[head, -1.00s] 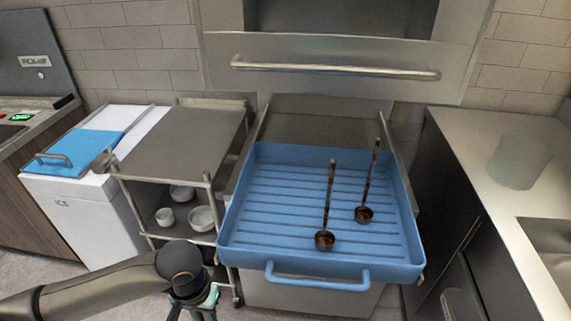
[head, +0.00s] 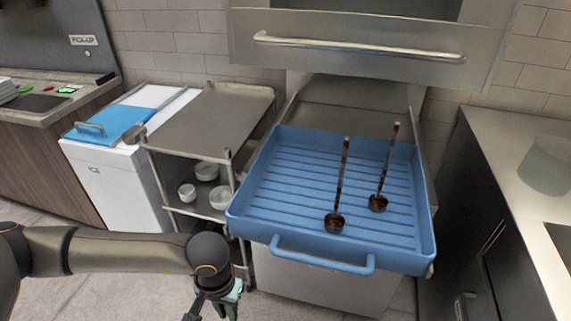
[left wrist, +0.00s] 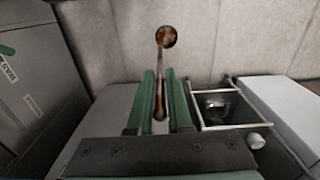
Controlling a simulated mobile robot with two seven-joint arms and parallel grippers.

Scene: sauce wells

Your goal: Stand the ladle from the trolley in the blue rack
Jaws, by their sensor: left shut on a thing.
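The blue rack (head: 300,247) is a ridged tray with a front handle, right of centre in the head view. Two dark brown ladles, one nearer (head: 341,190) and one farther (head: 387,165), stand in it with cups down and handles up. My left gripper (head: 228,302) is low in front of the rack, below its front left corner. In the left wrist view its green fingers (left wrist: 160,88) are shut on the handle of another brown ladle (left wrist: 166,38), whose cup points away from the gripper. That ladle is hidden in the head view. My right gripper is not in view.
The steel trolley (head: 208,119) stands left of the rack, its top bare, with white bowls (head: 207,171) on a lower shelf. A white ice chest (head: 108,178) with a blue lid stands farther left. A counter with a translucent container (head: 548,165) is at the right.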

